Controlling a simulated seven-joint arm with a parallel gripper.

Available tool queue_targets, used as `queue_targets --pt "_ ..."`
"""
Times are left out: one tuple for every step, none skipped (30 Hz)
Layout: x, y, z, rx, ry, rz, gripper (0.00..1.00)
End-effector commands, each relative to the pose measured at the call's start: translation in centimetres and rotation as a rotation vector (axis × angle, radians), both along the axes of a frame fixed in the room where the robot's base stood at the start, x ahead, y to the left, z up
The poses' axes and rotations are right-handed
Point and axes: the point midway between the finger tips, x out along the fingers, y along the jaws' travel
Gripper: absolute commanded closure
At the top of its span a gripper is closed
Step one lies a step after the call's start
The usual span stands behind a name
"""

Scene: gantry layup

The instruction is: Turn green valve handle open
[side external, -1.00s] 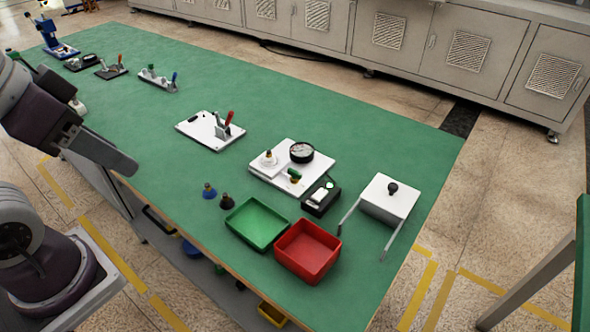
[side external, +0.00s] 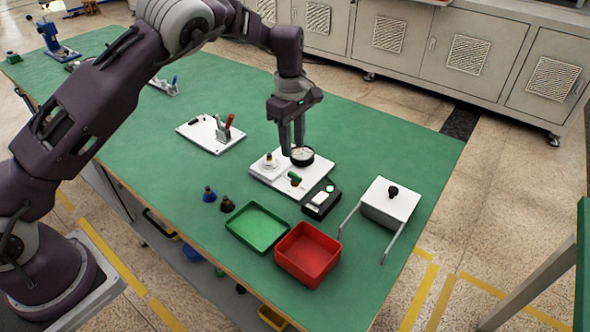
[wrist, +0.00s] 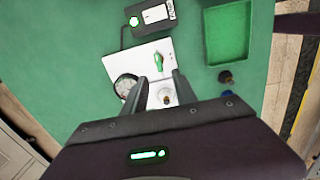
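The green valve handle (side external: 295,177) is a small green lever on a brass-coloured fitting, on a white board (side external: 268,182). In the wrist view the handle (wrist: 158,62) lies just beyond my fingertips. My gripper (side external: 292,152) points down over the back part of the board, behind the handle and apart from it. In the wrist view the fingers of my gripper (wrist: 160,77) are spread with nothing between them at the tips. A round dial gauge (side external: 302,156) and a white round fitting (side external: 270,163) share the board; a finger partly hides the gauge.
A black box with a white switch (side external: 319,201) stands close to the board's right. Green (side external: 257,226) and red (side external: 308,253) trays sit in front. A white box with a black knob (side external: 388,200) is farther right.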

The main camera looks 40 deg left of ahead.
Motion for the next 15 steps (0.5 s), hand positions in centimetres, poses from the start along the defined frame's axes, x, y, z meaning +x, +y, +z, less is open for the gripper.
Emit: queue_targets --pt "0.3 -0.1 -1.4 0.013 0.011 0.020 0.66" --pt "0.5 -0.1 -2.0 0.017 0.015 0.030 0.66" --pt "0.6 -0.2 -2.6 0.020 0.018 0.040 0.66" --pt "0.6 -0.3 -3.0 0.020 0.020 0.043 0.66" --pt "0.6 -0.3 -3.4 0.020 0.021 0.045 0.66" --pt "0.6 -0.3 -4.1 0.021 0.021 0.046 0.66" --pt "0.5 -0.2 -4.7 0.021 0.022 0.046 0.66" --pt "0.5 -0.2 -5.3 0.021 0.022 0.046 0.66" --pt "0.5 -0.2 -6.2 0.020 0.022 0.045 0.66" --pt "0.5 -0.2 -6.8 0.020 0.022 0.045 0.66" --pt "0.5 -0.2 -7.3 0.020 0.021 0.044 0.66" --pt "0.5 -0.2 -8.0 0.020 0.021 0.044 0.66" --pt "0.5 -0.2 -8.4 0.020 0.021 0.044 0.66" --pt "0.5 -0.2 -8.7 0.020 0.020 0.044 0.66" --pt "0.6 -0.2 -9.1 0.020 0.019 0.044 0.66"
